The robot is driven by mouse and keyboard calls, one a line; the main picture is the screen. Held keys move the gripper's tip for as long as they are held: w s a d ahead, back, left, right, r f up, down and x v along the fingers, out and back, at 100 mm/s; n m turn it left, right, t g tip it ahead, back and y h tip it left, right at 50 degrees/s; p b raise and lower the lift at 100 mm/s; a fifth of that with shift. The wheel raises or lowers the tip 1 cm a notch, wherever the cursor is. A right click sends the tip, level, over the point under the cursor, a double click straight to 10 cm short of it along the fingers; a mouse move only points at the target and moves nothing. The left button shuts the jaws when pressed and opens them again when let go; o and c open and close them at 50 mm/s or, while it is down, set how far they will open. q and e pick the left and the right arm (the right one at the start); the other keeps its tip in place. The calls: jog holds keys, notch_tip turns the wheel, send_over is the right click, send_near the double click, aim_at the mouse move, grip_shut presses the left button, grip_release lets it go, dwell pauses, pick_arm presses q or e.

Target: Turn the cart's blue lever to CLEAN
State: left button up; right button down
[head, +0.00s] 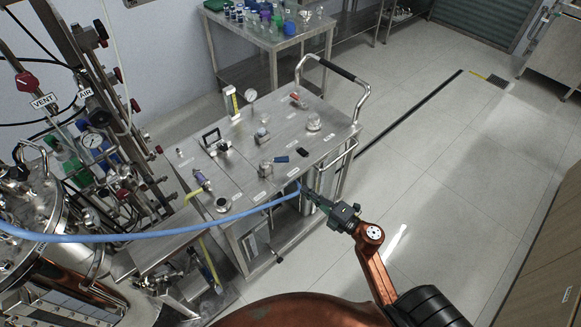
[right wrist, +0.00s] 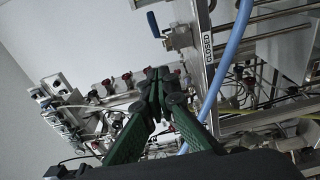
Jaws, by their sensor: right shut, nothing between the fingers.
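The steel cart (head: 225,177) stands in the middle of the head view. A blue lever (head: 281,159) on a small steel valve sits on its top, toward the front right. Small white labels lie around it, too small to read. My right gripper (head: 304,190) is at the cart's front right edge, below and right of the lever and apart from it. In the right wrist view my fingers (right wrist: 162,75) are shut and empty. A blue-handled valve (right wrist: 153,25) beside a label reading CLOSED shows above them; I cannot tell if it is the same lever. My left gripper is out of view.
A blue hose (head: 130,237) crosses in front of the cart, close to my right gripper; it also shows in the right wrist view (right wrist: 228,55). A push handle (head: 335,68) rises at the cart's far end. Floor (head: 440,190) right of the cart is clear.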

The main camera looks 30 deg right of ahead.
jog(key=x, duration=0.4)
jog(key=d+x, duration=0.1)
jog(key=x, duration=0.3)
jog(key=d+x, duration=0.1)
jog(key=x, duration=0.2)
jog(key=shift+w+d+f+b, duration=0.1)
jog(key=shift+w+b, duration=0.3)
jog(key=shift+w, duration=0.4)
jog(key=shift+w+d, duration=0.25)
jog(key=shift+w, duration=0.2)
jog(key=shift+w, duration=0.1)
